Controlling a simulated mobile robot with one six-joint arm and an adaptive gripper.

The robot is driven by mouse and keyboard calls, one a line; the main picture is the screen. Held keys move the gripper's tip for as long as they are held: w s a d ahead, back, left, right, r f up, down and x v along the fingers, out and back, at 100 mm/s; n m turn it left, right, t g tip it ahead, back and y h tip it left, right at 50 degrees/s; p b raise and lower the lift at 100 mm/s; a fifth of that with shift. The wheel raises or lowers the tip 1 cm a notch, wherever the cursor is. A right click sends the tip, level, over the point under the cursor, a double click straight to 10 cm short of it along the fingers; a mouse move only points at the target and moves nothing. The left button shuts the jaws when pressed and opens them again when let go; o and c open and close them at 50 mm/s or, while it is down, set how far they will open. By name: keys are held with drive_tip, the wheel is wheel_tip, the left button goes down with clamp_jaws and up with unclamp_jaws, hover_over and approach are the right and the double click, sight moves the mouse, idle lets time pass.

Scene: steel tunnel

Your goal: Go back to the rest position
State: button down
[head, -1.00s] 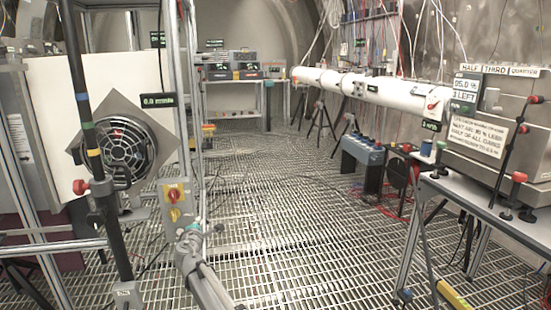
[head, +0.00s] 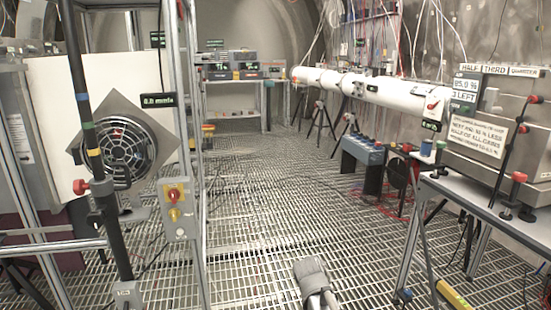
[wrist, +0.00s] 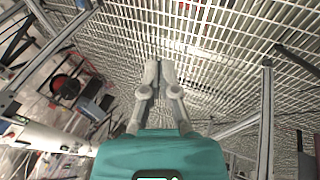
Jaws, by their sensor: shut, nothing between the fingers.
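My gripper (wrist: 159,70) shows in the wrist view with its two grey fingers together and nothing between them. The teal wrist housing is below them, and the fingers point over open floor grating. In the head view a grey part of my arm shows at the bottom middle, apart from everything around it. My fingertips cannot be made out there.
A round fan (head: 126,150) on a white panel stands at left behind a black pole. At right is a bench (head: 470,201) with a steel box (head: 522,150). A long white tube (head: 375,92) runs along the right wall. The floor grating (head: 260,215) between them is mostly clear.

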drive_tip(key=s+d+f+m+g+y, duration=0.1)
drive_tip(key=s+d+m+g+y, duration=0.25)
drive_tip(key=s, duration=0.75)
wheel_tip(320, 180, up, 33)
drive_tip(key=p, duration=3.3)
drive_tip(key=shift+a+f, duration=0.2)
drive_tip(key=shift+a, duration=0.15)
drive_tip(key=shift+s, duration=0.1)
